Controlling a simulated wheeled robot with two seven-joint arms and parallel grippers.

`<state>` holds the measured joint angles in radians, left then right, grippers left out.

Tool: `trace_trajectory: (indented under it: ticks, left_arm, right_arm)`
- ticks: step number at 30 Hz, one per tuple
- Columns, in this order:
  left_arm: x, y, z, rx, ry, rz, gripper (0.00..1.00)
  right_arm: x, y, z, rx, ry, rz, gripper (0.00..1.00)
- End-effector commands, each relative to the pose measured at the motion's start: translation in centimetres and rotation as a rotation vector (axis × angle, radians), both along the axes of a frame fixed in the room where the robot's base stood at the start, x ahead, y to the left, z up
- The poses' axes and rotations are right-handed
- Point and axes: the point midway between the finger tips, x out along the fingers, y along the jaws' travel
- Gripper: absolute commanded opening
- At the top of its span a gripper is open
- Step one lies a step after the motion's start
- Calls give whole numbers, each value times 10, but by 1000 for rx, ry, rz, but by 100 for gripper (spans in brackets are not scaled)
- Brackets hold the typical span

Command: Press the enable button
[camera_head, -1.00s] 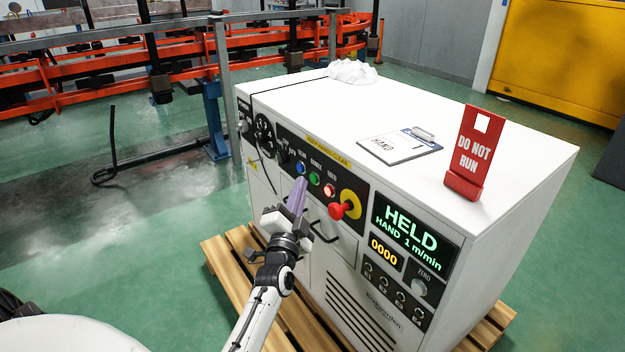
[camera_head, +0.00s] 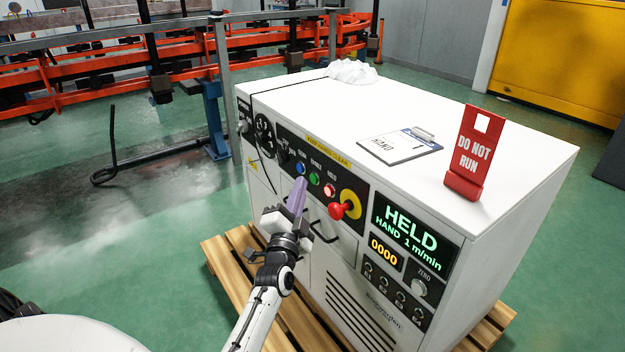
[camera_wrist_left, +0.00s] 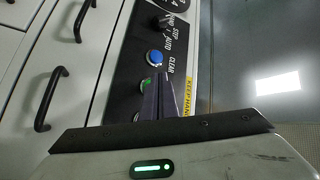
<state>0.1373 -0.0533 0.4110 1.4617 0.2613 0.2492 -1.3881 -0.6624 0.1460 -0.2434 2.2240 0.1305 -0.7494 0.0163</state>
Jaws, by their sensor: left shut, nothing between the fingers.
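The green enable button (camera_head: 314,178) is on the black panel on the front of the white cabinet, between the blue clear button (camera_head: 300,168) and the lit red button (camera_head: 329,190). My left gripper (camera_head: 298,188) is shut and empty, its purple-grey fingers pointing at the panel just in front of the green button. In the left wrist view, the shut fingertips (camera_wrist_left: 160,84) overlap the green button (camera_wrist_left: 146,84) and partly hide it. The blue button (camera_wrist_left: 155,57) is clear of them. I cannot tell whether the fingertips touch the green button. My right gripper is not in view.
A red emergency-stop knob (camera_head: 338,211) on a yellow plate (camera_head: 351,203) is right of the buttons. The display (camera_head: 411,228) reads HELD, HAND 1 m/min. A clipboard (camera_head: 400,146) and a red DO NOT RUN sign (camera_head: 467,160) are on the cabinet top. Black door handles are below the panel.

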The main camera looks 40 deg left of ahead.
Motion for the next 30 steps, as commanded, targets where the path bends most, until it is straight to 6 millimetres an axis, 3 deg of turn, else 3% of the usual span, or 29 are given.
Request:
trace_trajectory:
  ticks: [30]
  left_arm:
    - [10,-3,0,0,0,0,0]
  right_arm:
    - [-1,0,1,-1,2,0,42]
